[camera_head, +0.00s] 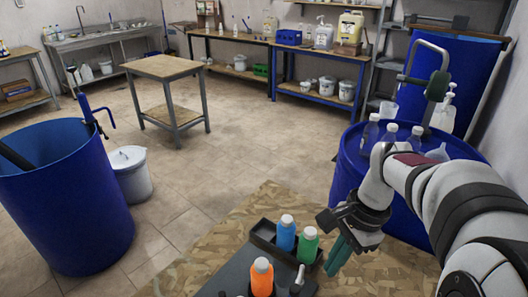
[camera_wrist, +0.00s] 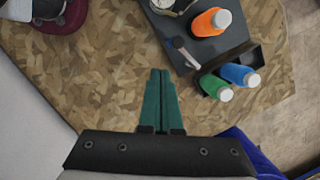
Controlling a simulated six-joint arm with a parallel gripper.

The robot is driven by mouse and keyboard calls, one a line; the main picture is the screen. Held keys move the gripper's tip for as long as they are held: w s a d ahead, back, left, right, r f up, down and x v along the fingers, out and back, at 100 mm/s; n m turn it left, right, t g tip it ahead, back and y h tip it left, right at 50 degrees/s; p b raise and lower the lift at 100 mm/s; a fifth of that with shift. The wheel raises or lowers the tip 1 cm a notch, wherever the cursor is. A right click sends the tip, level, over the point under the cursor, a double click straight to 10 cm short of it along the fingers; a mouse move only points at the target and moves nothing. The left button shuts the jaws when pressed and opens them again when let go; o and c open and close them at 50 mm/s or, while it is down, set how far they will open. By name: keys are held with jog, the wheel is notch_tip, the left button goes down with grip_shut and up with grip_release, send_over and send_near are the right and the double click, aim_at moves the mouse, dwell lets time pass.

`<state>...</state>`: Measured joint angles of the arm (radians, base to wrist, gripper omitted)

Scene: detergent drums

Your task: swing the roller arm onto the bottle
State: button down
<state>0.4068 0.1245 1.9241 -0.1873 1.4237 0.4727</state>
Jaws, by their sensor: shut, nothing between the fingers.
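An orange bottle (camera_head: 262,278) with a white cap stands on a dark flat base (camera_head: 228,280); in the wrist view the bottle (camera_wrist: 210,22) is seen from above. Beside it is a slim dark arm with a pale end (camera_head: 299,277), also in the wrist view (camera_wrist: 184,50); it looks like the roller arm and lies apart from the bottle. My gripper (camera_head: 337,262), with green fingers, is shut and empty. It is above the wooden board, right of the base; in the wrist view its fingertips (camera_wrist: 160,72) point toward the arm, with a gap between.
A blue bottle (camera_head: 286,233) and a green bottle (camera_head: 308,245) stand in a black tray (camera_head: 263,237) near my gripper. A blue drum (camera_head: 345,185) with clear bottles stands at right.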

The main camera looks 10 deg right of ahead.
aim_at(298, 285)
jog(key=w+d, duration=0.1)
jog(key=w+d+f+m, duration=0.1)
jog(key=d+m, duration=0.1)
jog(key=d, duration=0.1)
jog(key=shift+w+d+f, duration=0.1)
jog(key=shift+w+f, duration=0.15)
jog(key=shift+w, duration=0.15)
jog(key=shift+f, duration=0.1)
jog(key=a+f, duration=0.6)
jog(key=f, duration=0.3)
jog(key=shift+a+f, duration=0.25)
jog(key=shift+m, duration=0.3)
